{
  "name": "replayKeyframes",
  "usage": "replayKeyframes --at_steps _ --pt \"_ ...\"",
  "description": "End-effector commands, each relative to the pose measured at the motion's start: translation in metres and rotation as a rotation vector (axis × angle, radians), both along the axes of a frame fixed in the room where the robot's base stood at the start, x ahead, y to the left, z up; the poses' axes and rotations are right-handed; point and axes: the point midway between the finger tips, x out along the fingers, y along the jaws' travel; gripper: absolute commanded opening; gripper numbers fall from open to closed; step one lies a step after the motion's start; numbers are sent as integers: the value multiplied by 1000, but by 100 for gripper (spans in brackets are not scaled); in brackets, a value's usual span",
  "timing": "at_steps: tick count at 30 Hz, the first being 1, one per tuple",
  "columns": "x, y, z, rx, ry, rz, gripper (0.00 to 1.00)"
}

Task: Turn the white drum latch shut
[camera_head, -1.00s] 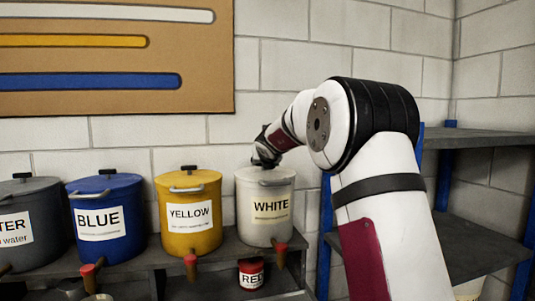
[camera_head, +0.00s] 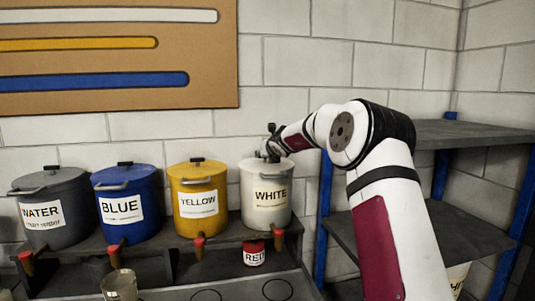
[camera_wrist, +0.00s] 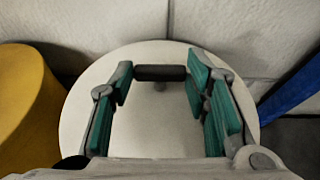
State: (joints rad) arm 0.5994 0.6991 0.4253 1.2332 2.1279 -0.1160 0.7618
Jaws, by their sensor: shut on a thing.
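The white drum (camera_head: 258,185) stands at the right end of the row of drums, with a "WHITE" label on its front. My gripper (camera_head: 272,150) is at the top of it, reaching in from the right. In the wrist view, my gripper (camera_wrist: 160,82) is over the round white lid (camera_wrist: 152,125). The latch (camera_wrist: 160,73), a short black bar, lies crosswise between its green-padded fingers. The fingers are shut on the bar's two ends. The latch is mostly hidden by my gripper in the head view.
A yellow drum (camera_head: 190,180) stands close on the left, then a blue drum (camera_head: 125,232) and a grey water drum (camera_head: 60,205). A red can (camera_head: 254,246) sits below the white drum. Grey shelves (camera_head: 465,135) with blue posts stand at the right.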

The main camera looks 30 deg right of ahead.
Motion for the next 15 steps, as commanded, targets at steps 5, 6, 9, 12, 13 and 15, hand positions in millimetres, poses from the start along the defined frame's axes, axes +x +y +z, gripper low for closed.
replayKeyframes --at_steps 5,6,9,12,13,15 --pt "0 4 -2 3 3 4 54" --pt "0 3 -2 3 3 4 63" --pt "0 2 -1 2 4 2 63" --pt "0 1 -1 0 3 0 63" --pt "0 1 -1 0 3 0 63" --pt "-1 1 -1 0 3 -1 63"
